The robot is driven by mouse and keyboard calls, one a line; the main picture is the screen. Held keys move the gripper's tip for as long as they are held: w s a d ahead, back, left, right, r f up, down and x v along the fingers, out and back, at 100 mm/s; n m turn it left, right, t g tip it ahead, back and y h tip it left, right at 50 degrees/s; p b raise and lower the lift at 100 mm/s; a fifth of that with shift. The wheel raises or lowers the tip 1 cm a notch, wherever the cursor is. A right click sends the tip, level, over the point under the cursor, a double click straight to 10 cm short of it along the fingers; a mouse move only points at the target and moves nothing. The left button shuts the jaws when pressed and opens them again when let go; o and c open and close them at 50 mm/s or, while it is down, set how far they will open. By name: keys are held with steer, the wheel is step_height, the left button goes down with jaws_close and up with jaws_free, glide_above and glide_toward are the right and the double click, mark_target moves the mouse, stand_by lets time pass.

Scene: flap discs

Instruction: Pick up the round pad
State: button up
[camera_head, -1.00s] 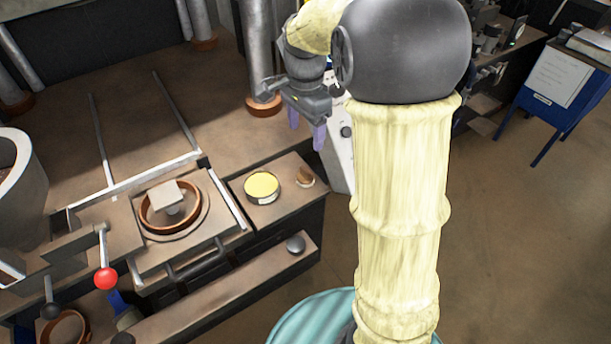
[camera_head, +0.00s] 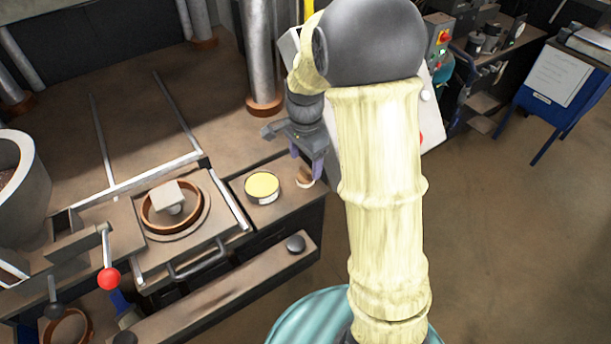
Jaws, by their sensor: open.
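A small round brown and pale piece (camera_head: 304,183), which looks like the round pad, sits on the right end of the bench, by its edge. My gripper (camera_head: 307,163) points down with its purple fingers apart, just above and partly in front of this piece. The gripper is open and holds nothing that I can see. The fingers hide part of the piece, and I cannot tell whether they touch it.
A round tin with a yellow top (camera_head: 262,187) stands just left of the piece. Further left is a brown ring with a grey block (camera_head: 168,196). A metal post (camera_head: 259,60) rises behind. A dark round knob (camera_head: 296,243) sits on the front ledge.

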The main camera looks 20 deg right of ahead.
mark_target(305, 169)
step_height(305, 169, down, 5)
steer(key=shift+r+p, duration=0.1)
steer(key=shift+p, duration=0.2)
steer(key=shift+c, duration=0.4)
steer(key=c, duration=1)
